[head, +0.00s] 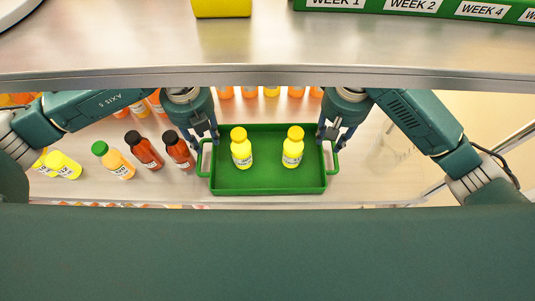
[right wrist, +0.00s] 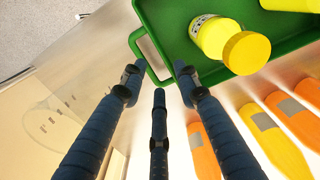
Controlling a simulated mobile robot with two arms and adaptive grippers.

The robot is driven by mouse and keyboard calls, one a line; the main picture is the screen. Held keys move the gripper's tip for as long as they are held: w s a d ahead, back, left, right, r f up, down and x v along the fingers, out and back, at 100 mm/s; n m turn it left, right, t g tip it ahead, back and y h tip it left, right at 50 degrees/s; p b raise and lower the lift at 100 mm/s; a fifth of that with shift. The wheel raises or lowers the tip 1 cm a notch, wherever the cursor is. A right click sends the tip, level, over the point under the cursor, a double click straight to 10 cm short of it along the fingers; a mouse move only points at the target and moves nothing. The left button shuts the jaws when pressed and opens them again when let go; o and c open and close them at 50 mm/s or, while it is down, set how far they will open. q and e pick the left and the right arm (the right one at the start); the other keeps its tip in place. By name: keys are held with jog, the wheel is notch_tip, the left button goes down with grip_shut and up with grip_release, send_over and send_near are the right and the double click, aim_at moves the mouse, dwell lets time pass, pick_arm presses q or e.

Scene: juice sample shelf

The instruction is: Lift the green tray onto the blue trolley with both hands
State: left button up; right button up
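The green tray (head: 267,186) lies level on a shelf, with two yellow-capped yellow bottles (head: 241,148) (head: 292,147) standing in it. It has a handle at each end, and the right handle (right wrist: 137,42) shows in the right wrist view. My left gripper (head: 206,142) is at the tray's left handle (head: 202,160) with its fingers apart. My right gripper (right wrist: 157,76) is open, its fingertips spread near the right handle, not closed on it. No blue trolley can be made out.
An upper shelf edge (head: 270,76) crosses above the tray. Left of the tray stand two dark red bottles (head: 144,150) (head: 179,150), a green-capped orange bottle (head: 114,160) and yellow bottles (head: 62,165). More orange bottles (right wrist: 262,138) stand behind. The shelf right of the tray is clear.

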aim_at(212, 157)
pick_arm(q)
jog(key=shift+s, duration=0.1)
pick_arm(e)
jog(key=shift+s, duration=0.1)
